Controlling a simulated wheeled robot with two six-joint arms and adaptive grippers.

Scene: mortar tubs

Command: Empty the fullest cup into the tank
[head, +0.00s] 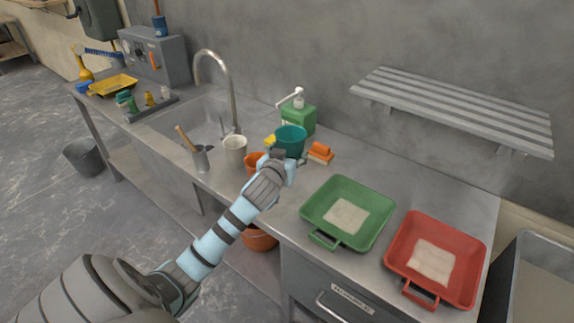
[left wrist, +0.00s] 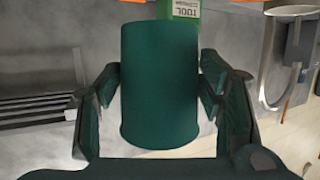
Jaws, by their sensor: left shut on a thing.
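A teal cup (head: 291,138) stands upright in my left gripper (head: 284,160), with its open top showing in the head view. My left gripper is shut on this cup, and the cup's dark green side (left wrist: 160,85) fills the middle of the left wrist view between the fingers. I cannot tell whether it touches the counter. A white cup (head: 234,148) stands to its left, and an orange cup (head: 254,162) is partly hidden by my left arm. How full the cups are is not clear. No thing is plainly marked as the tank. My right gripper is out of view.
A green tub (head: 375,226) and a red tub (head: 465,254) with pale patches sit on the counter at right. A green dispenser box (head: 300,119) is behind the teal cup. The sink (head: 175,124) and faucet (head: 234,85) are left; a grey metal basin (head: 530,270) is far right.

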